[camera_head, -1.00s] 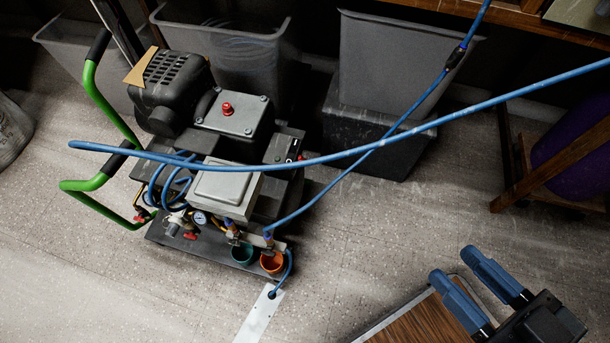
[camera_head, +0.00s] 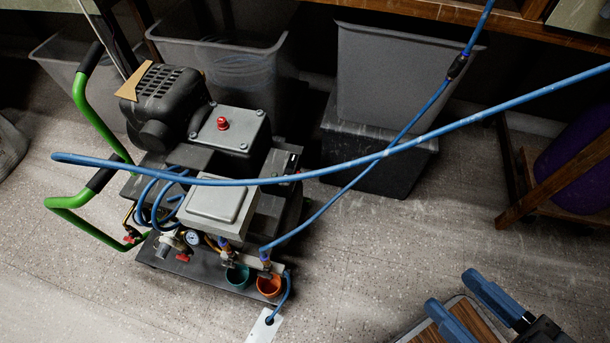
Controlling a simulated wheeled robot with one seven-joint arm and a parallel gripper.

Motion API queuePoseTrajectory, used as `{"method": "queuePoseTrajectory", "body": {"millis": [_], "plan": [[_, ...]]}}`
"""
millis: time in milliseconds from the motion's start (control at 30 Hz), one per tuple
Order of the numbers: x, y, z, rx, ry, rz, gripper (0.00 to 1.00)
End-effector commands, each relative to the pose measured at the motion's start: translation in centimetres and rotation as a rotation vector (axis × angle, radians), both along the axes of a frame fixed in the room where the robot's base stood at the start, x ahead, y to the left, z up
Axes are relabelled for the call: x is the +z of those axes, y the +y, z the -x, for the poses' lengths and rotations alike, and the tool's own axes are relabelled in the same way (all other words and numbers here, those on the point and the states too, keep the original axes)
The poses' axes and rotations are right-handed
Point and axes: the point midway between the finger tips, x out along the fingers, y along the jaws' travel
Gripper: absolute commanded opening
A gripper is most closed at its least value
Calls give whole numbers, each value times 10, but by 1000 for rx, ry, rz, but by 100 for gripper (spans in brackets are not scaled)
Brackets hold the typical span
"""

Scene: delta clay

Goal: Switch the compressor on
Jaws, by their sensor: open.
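The compressor (camera_head: 215,200) stands on the floor left of centre, with a black motor head, a grey box with a red knob (camera_head: 223,123), a pale grey box on top and green handles (camera_head: 98,130). A small dark panel with a light marking (camera_head: 291,163) sits at its right side, partly behind a blue hose. I cannot tell the switch's setting. A round gauge (camera_head: 192,237) and red valve handles show at its front. My gripper (camera_head: 462,303) is at the lower right, with two blue fingers apart, open and empty, well away from the compressor.
A blue hose (camera_head: 330,168) crosses above the compressor, and another runs up to the right. Grey bins (camera_head: 395,80) stand behind it. A green cup (camera_head: 237,276) and an orange cup (camera_head: 268,286) sit at its front. Floor between compressor and gripper is clear.

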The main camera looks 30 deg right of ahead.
Motion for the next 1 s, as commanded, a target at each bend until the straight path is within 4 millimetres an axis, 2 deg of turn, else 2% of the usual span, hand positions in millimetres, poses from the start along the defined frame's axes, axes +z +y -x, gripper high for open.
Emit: {"method": "queuePoseTrajectory", "body": {"millis": [67, 167, 300, 400, 500, 600, 700, 800, 900, 1000], "plan": [[-24, -4, -3, -25, 37, -12, 65], [-72, -11, -10, -68, 125, -42, 74], [-156, -17, -25, -112, 283, -119, 74], [-208, -15, -39, -113, 384, -195, 74], [-252, -12, -58, -93, 465, -284, 74], [-286, -7, -82, -50, 522, -380, 74], [-308, -2, -111, 16, 550, -481, 74], [-320, 0, -144, 98, 549, -583, 74], [-319, -2, -181, 193, 511, -682, 74], [-306, -10, -219, 301, 440, -769, 74]]}}
